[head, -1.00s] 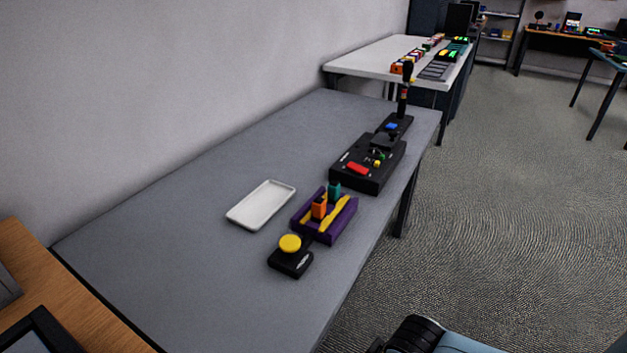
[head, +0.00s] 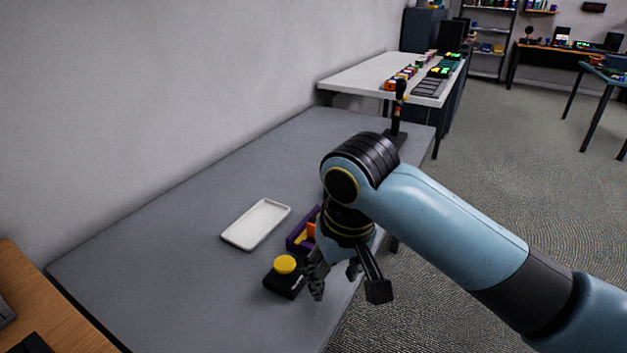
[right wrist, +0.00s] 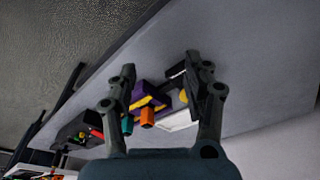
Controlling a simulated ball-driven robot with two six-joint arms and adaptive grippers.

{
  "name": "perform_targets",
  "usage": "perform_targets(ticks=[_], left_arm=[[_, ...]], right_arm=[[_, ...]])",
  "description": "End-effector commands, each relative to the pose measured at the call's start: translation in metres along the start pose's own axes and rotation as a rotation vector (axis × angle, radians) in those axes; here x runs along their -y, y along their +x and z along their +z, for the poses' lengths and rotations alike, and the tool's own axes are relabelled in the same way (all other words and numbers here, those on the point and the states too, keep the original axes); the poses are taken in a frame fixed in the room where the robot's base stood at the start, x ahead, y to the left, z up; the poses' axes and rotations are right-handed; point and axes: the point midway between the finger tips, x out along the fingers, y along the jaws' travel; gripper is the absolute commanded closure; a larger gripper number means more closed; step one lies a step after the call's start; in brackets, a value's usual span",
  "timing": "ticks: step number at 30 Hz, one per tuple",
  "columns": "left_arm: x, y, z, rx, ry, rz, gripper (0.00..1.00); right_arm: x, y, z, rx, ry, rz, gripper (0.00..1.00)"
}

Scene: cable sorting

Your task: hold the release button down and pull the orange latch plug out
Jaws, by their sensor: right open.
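The release button, a yellow round cap (head: 285,264) on a black box, stands on the grey table. Right behind it is the purple holder (head: 293,243), mostly hidden by my right arm. A sliver of the orange plug (head: 311,230) shows in it. The right wrist view shows the orange plug (right wrist: 147,117), a teal plug (right wrist: 127,125), the purple holder (right wrist: 142,89) and part of the yellow button (right wrist: 184,96). My right gripper (head: 346,284) is open and empty, above the table's front edge, just right of the button. Its fingers frame the holder in the wrist view (right wrist: 160,70). My left gripper is out of view.
A white shallow tray (head: 226,238) lies left of the holder. The grey table (head: 150,270) is clear to the left. My arm hides most of the black control box beyond; a black upright stick (head: 399,103) shows behind it. A wall runs along the table's back.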

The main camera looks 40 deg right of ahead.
Motion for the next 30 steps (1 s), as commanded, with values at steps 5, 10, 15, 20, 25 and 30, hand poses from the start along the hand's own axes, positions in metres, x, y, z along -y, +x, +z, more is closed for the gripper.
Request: perform_targets(ticks=[5,10,15,20,25,30], left_arm=[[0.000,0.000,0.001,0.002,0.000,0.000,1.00],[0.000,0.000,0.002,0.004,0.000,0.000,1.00],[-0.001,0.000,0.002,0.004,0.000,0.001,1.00],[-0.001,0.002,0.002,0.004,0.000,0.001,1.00],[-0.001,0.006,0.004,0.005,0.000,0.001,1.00],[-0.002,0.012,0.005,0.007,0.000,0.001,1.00]], right_arm=[[-0.006,0.002,-0.062,0.048,0.260,0.029,0.50],[-0.019,-0.013,-0.131,0.109,0.598,0.068,0.50],[-0.030,-0.032,-0.170,0.153,0.826,0.090,0.50],[-0.033,-0.029,-0.177,0.169,0.890,0.096,0.50],[-0.033,-0.003,-0.172,0.168,0.891,0.097,0.50],[-0.033,0.030,-0.165,0.169,0.889,0.097,0.50]])
